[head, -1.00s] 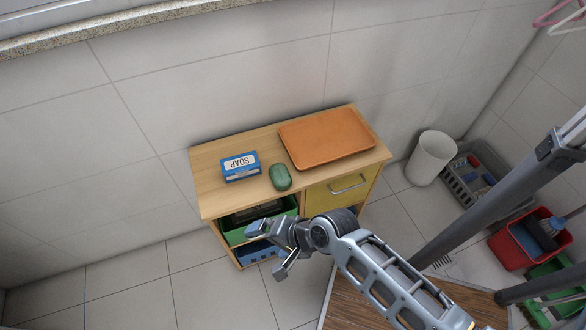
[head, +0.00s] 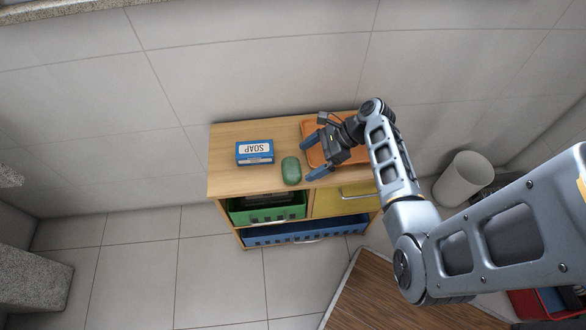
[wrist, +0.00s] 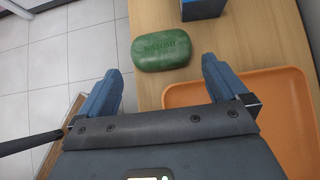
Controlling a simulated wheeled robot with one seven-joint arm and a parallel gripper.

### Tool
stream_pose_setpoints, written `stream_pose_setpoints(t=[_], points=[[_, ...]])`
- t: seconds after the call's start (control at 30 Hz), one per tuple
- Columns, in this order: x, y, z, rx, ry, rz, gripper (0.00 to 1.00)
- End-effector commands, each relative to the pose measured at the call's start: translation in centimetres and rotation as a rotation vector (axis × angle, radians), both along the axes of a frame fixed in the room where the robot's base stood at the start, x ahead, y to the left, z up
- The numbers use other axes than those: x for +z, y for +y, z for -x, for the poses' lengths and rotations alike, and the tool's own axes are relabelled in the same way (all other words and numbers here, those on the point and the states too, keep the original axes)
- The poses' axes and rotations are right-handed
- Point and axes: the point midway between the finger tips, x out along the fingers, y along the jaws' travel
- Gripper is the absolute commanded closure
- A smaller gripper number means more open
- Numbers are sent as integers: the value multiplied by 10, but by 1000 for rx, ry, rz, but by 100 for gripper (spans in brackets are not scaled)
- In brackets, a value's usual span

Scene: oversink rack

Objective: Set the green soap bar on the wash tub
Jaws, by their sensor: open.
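The green soap bar (head: 291,170) lies flat on the wooden cabinet top near its front edge, just right of the blue soap box. I cannot identify a wash tub in these views.
The blue soap box (head: 255,152) stands left of the bar. The orange tray (head: 311,127) lies on the right of the cabinet top (head: 228,180), partly hidden by my arm. Green and blue bins (head: 268,214) sit below. A white bin (head: 463,178) stands at right. Speckled stone blocks (head: 35,285) are at left.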

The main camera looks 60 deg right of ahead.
Motion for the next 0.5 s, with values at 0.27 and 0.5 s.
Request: stream_pose_setpoints(t=[0.27,0.5], points=[[-23,15,-23,0,2,1,0],[-36,23,-33,-1,0,3,0]])
